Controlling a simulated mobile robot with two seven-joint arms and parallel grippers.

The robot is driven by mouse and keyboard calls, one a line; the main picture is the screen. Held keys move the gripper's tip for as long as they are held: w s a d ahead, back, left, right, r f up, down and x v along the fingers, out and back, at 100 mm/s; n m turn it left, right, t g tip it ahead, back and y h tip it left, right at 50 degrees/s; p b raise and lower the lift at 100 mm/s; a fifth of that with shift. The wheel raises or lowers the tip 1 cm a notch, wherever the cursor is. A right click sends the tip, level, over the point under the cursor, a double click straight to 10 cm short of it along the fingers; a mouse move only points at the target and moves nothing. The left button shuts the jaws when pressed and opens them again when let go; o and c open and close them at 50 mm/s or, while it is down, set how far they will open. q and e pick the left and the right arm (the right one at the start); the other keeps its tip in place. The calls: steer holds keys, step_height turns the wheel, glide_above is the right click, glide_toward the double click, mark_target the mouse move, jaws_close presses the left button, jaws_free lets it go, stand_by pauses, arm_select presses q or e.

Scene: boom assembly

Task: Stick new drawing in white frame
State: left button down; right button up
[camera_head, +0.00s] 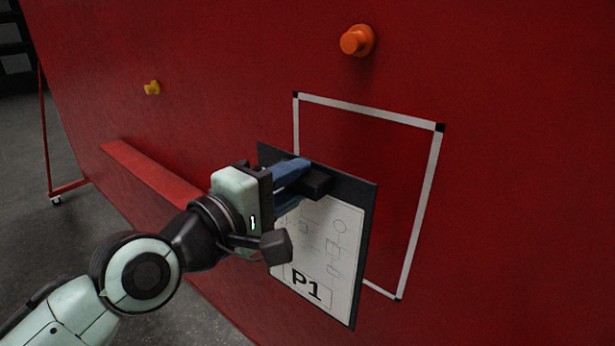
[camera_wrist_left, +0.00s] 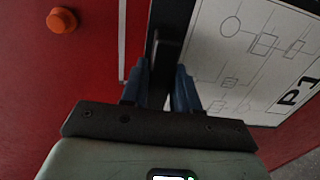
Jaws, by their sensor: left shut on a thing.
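The drawing (camera_head: 318,255) is a dark board with a white sheet marked "P1" and diagram lines; it also shows in the left wrist view (camera_wrist_left: 255,50). My left gripper (camera_head: 298,180) is shut on the drawing's upper edge region, with its blue fingers on it. The white frame (camera_head: 421,205) is a rectangular outline with black corners on the red board. The drawing is in front of the frame's lower left part and hides it. It hangs slightly tilted, and I cannot tell whether it touches the board. My right gripper is not in view.
The red board (camera_head: 510,200) fills most of the view. An orange knob (camera_head: 356,40) sticks out above the frame, and a smaller yellow one (camera_head: 152,88) is at the left. A red ledge (camera_head: 150,172) runs along the board's lower left. Grey floor lies below.

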arm_select(q)
steer(key=shift+s+d+r, duration=0.1)
steer(key=shift+d+r, duration=0.1)
steer(key=shift+r, duration=0.7)
steer(key=shift+w+d+p, duration=0.35)
steer(key=shift+w+p, duration=0.05)
steer(key=shift+w, duration=0.1)
steer(key=shift+p+x, duration=1.9)
steer(key=shift+x, duration=2.7)
steer(key=shift+w, duration=0.1)
steer(key=c, duration=0.8)
jaws_free()
